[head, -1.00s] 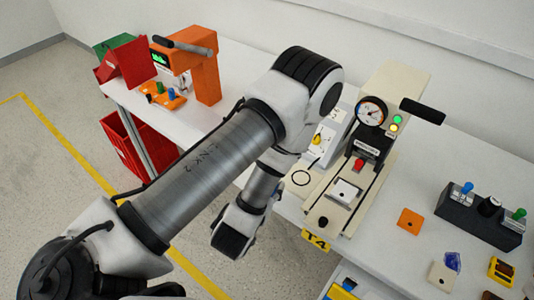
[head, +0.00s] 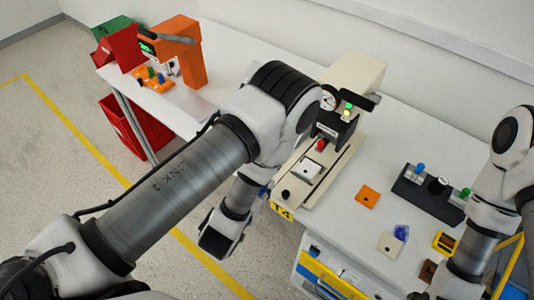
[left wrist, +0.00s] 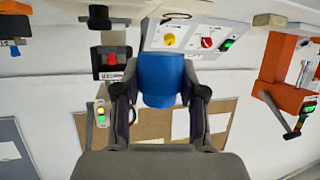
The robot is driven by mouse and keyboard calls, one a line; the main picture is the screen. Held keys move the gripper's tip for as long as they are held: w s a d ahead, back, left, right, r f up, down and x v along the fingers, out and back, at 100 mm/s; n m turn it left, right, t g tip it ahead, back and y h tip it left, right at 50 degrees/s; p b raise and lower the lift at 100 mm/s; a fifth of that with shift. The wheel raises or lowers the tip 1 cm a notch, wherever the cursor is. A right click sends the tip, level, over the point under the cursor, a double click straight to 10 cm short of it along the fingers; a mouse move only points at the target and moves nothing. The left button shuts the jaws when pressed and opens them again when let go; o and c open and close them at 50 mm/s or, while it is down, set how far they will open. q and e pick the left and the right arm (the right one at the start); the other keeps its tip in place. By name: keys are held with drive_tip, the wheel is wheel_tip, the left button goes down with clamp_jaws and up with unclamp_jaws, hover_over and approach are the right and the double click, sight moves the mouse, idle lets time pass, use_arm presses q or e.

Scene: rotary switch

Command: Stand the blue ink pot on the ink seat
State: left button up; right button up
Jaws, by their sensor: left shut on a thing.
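The blue ink pot (left wrist: 160,74) is a plain blue cylinder in the left wrist view. My left gripper (left wrist: 162,92) is shut on it, with one finger on each side. A black ring outline (left wrist: 175,17) shows partly beyond the pot, near a white box with knobs (left wrist: 190,37). I cannot tell for sure whether that ring is the ink seat. My right arm stands at the right of the head view; its gripper does not show.
The beige press (head: 355,72) stands on the white table, with a red button (head: 321,145) and lit lamps. A dark switch block (head: 428,190), an orange plate (head: 367,197), a beige plate (head: 389,246) and a blue piece (head: 401,232) lie to its right. An orange stand (head: 182,58) is at left.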

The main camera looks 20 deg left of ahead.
use_arm(q)
drive_tip(key=w+b, duration=0.1)
drive_tip(key=w, duration=0.2)
drive_tip(key=w+b, duration=0.2)
drive_tip(key=w, duration=0.1)
drive_tip(key=w+f+b, duration=0.1)
drive_tip(key=w, duration=0.2)
drive_tip(key=shift+a+f+b, duration=0.1)
drive_tip(key=shift+a+b, duration=0.25)
drive_tip(key=shift+b, duration=0.05)
drive_tip(key=w, duration=0.4)
drive_tip(key=w+a+b, duration=0.1)
drive_tip(key=w, duration=0.1)
drive_tip(key=shift+a+f, duration=0.1)
drive_tip(key=shift+f, duration=0.25)
drive_tip(key=shift+w+f, duration=0.2)
drive_tip(key=shift+w, duration=0.15)
wheel_tip(320, 180, down, 3)
drive_tip(key=b, duration=0.3)
drive_tip(key=shift+f, duration=0.15)
drive_tip(key=o, duration=1.2)
